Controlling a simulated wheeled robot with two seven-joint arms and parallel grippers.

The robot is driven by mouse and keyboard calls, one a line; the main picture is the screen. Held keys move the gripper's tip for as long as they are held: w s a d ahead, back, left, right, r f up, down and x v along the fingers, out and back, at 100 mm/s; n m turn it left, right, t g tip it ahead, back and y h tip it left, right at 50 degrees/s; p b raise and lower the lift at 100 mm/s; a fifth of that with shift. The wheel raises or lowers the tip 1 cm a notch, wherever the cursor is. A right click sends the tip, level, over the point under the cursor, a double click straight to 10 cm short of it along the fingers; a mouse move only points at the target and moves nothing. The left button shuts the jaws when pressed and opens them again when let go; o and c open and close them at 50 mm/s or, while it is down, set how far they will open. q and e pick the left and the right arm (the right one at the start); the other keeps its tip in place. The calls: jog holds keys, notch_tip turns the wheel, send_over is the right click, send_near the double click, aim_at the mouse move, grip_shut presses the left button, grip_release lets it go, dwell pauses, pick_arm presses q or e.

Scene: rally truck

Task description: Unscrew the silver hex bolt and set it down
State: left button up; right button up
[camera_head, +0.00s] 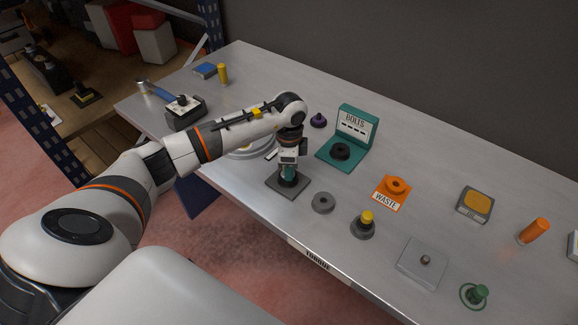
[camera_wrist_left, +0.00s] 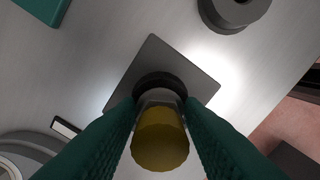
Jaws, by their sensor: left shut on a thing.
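My left gripper (camera_head: 289,176) points down over a dark square plate (camera_head: 274,184), its teal fingers close together. In the left wrist view the gripper (camera_wrist_left: 160,125) is shut on a yellow-topped piece (camera_wrist_left: 160,140) with a paler, silvery part around its far end. That end meets a dark round collar (camera_wrist_left: 155,84) on the square plate (camera_wrist_left: 150,55). I cannot tell whether the piece is still threaded in, and no hex shape shows clearly. A teal stand (camera_head: 355,125) labelled BOLTS, with a dark ring on its base, stands to the right. My right gripper is not in view.
A grey ring (camera_head: 323,202) and a yellow-topped peg on a dark base (camera_head: 363,230) lie close to the right. An orange WASTE pad (camera_head: 385,200) with a ring is farther right. A grey plate (camera_head: 415,273) lies near the front edge. Bare table shows between them.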

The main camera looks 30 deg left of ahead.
pick_arm(q)
jog(key=o, duration=0.8)
jog(key=shift+w, duration=0.1)
jog(key=m, duration=1.2)
jog(key=shift+s, duration=0.25)
jog(key=c, duration=0.6)
jog(key=n, duration=0.5)
jog(key=shift+d, duration=0.1)
jog(key=n, duration=0.7)
jog(key=shift+w, duration=0.1)
jog(key=o, duration=0.6)
jog(key=shift+w, duration=0.1)
